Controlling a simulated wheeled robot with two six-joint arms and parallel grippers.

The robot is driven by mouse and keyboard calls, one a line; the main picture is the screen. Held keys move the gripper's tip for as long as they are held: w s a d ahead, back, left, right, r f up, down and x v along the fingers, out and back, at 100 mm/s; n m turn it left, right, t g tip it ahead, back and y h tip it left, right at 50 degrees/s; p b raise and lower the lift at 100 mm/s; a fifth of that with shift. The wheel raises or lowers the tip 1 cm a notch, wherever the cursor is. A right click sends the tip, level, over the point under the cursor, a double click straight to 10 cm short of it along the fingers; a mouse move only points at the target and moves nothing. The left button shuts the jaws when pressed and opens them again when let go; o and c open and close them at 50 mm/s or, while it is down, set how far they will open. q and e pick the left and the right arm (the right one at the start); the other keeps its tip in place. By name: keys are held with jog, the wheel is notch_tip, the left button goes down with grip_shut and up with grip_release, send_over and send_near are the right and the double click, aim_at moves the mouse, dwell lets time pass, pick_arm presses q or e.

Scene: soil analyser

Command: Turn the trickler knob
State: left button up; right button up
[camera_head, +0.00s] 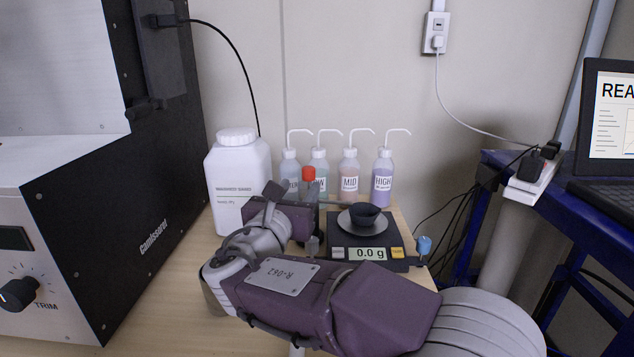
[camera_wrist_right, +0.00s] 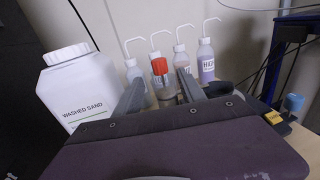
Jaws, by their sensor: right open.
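A digital balance (camera_head: 367,254) reading 0.0 g stands on the table, with a dark bowl (camera_head: 365,216) on its round pan. An upright red knob or cap (camera_head: 308,174) tops a part just left of the balance; a thin spout (camera_head: 338,203) runs from there toward the bowl. A blue knob (camera_head: 424,246) stands at the balance's right side. I cannot tell for sure which is the trickler knob. My right gripper (camera_head: 294,215) is open. In the right wrist view its fingers (camera_wrist_right: 160,90) frame the red knob (camera_wrist_right: 160,67); contact cannot be told. My left gripper is not in view.
A white washed-sand jug (camera_head: 238,172) stands close left of the right gripper. Several wash bottles (camera_head: 350,177) line the wall behind. A large black machine (camera_head: 150,190) fills the left. A blue stand (camera_head: 612,200) with a laptop is at right. Some table at front left is clear.

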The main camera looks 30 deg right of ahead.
aim_at(307, 175)
jog(key=b+x, duration=0.2)
jog(key=x, duration=0.5)
jog(key=shift+d+r, duration=0.1)
jog(key=shift+w+d+b, duration=0.3)
jog(key=shift+w+d, duration=0.05)
jog(key=shift+w, duration=0.05)
grip_shut()
